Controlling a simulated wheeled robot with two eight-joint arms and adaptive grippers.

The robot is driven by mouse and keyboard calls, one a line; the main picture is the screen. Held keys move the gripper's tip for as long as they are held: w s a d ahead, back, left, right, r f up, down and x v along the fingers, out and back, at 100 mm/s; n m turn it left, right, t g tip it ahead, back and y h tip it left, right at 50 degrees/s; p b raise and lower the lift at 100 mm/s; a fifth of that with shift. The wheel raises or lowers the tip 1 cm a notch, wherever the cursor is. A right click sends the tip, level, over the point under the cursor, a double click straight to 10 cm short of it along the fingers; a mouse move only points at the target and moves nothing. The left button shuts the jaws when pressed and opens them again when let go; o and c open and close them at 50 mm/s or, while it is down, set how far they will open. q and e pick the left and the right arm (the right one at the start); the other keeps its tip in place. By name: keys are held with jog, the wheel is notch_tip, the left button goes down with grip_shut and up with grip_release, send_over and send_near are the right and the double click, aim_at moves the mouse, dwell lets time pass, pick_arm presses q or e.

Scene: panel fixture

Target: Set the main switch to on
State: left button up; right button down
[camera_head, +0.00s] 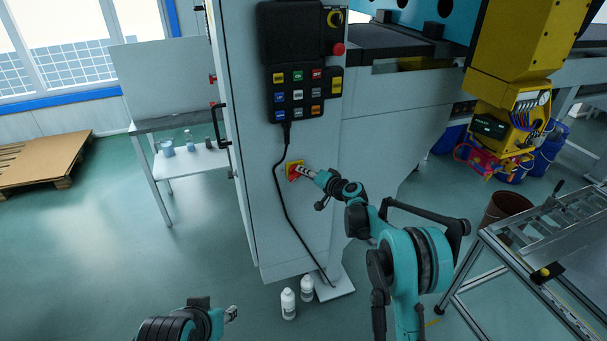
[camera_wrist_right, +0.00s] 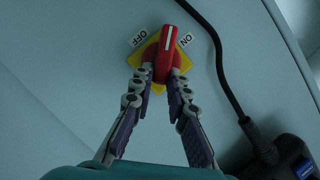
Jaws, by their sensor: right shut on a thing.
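The main switch is a red rotary handle with a white line on a yellow plate (camera_head: 289,180), set in the side of the grey cabinet. In the right wrist view the red handle (camera_wrist_right: 166,48) points up between the OFF label (camera_wrist_right: 139,38) on the left and the ON label (camera_wrist_right: 186,40) on the right. My right gripper (camera_head: 304,172) is at the switch. Its fingertips (camera_wrist_right: 162,74) are shut on the lower part of the handle, one on each side. My left gripper (camera_head: 231,314) is low at the bottom, away from the cabinet; its jaws are too small to judge.
A black cable (camera_head: 276,190) hangs from the button panel (camera_head: 297,94) and runs down just left of the switch. Two white bottles (camera_head: 289,303) stand on the floor below. A metal-framed table (camera_head: 520,262) is at right. The floor at left is mostly free.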

jog(key=shift+w+d+f+m+t+y+b, duration=0.1)
jog(key=shift+f+m+t+y+b, duration=0.25)
jog(key=shift+m, duration=0.7)
jog(key=shift+s+d+f+m+t+y+b, duration=0.15)
jog(key=shift+m+y+b, duration=0.4)
jog(key=shift+m, duration=0.45)
jog(key=shift+w+a+f+m+t+y+b, duration=0.2)
jog(key=shift+m+y+b, duration=0.25)
jog(key=shift+m, duration=0.6)
jog(key=shift+d, duration=0.15)
jog(key=c, duration=1.5)
grip_release()
jog(key=shift+f, duration=0.1)
jog(key=v, duration=1.2)
